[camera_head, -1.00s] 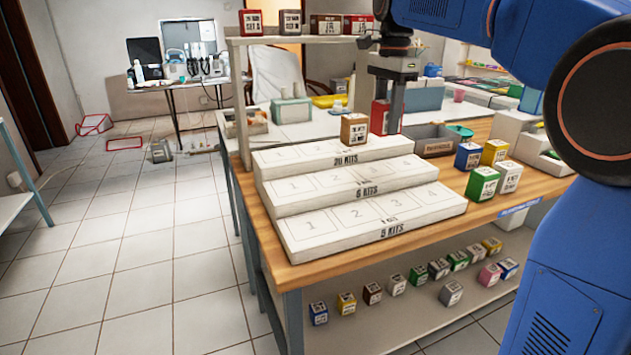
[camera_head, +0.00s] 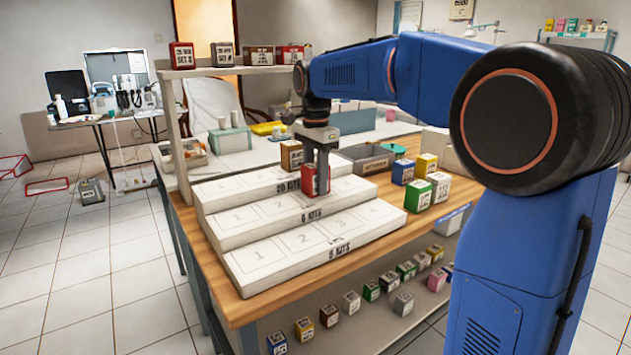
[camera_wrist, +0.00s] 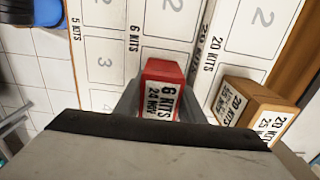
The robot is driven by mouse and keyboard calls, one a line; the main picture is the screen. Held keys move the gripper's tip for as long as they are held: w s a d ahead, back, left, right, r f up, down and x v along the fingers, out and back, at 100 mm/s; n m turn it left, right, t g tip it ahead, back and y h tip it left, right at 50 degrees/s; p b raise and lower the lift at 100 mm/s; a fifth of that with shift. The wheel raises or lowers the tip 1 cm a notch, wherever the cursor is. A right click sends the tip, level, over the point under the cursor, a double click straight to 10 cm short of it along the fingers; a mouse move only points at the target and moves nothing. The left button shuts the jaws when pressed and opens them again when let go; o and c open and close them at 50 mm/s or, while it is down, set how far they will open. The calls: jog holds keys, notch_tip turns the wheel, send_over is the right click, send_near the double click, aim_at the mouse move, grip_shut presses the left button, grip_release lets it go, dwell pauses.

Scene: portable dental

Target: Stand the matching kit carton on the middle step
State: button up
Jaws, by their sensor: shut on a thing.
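My gripper (camera_head: 316,168) points down and is shut on a red carton (camera_head: 314,182) over the stepped white stand. In the wrist view the red carton (camera_wrist: 163,84) reads "6 KITS" and "24 MAY" between my fingers (camera_wrist: 160,100). The middle step (camera_head: 240,232) is marked "6 KITS" and has numbered slots. The carton is over that step, right of slot 2; I cannot tell whether it touches. The front step (camera_head: 262,272) is marked "5 KITS"; the top step (camera_head: 222,191) is marked "20 KITS".
A brown carton (camera_head: 291,157) stands on the top step close behind my gripper; it also shows in the wrist view (camera_wrist: 245,105). Green, white, blue and yellow cartons stand right of the steps. A grey tray (camera_head: 368,166) lies behind. A raised shelf (camera_head: 230,70) holds several cartons.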

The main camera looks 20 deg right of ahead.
jog(key=shift+f, duration=0.15)
jog(key=o, duration=1)
jog(key=shift+o, duration=0.2)
notch_tip(320, 180, up, 12)
jog(key=shift+r, duration=0.1)
jog(key=s+d+f+n+t, duration=0.2)
jog(key=s+f+n, duration=0.5)
jog(key=s+f, duration=0.6)
jog(key=s+d+f+n+t, duration=0.2)
jog(key=s+d+f+n, duration=0.3)
jog(key=s+f, duration=0.9)
jog(key=s+n, duration=0.2)
jog(key=s, duration=0.4)
jog(key=shift+s+t, duration=0.25)
jog(key=shift+t, duration=0.15)
jog(key=shift+r, duration=0.1)
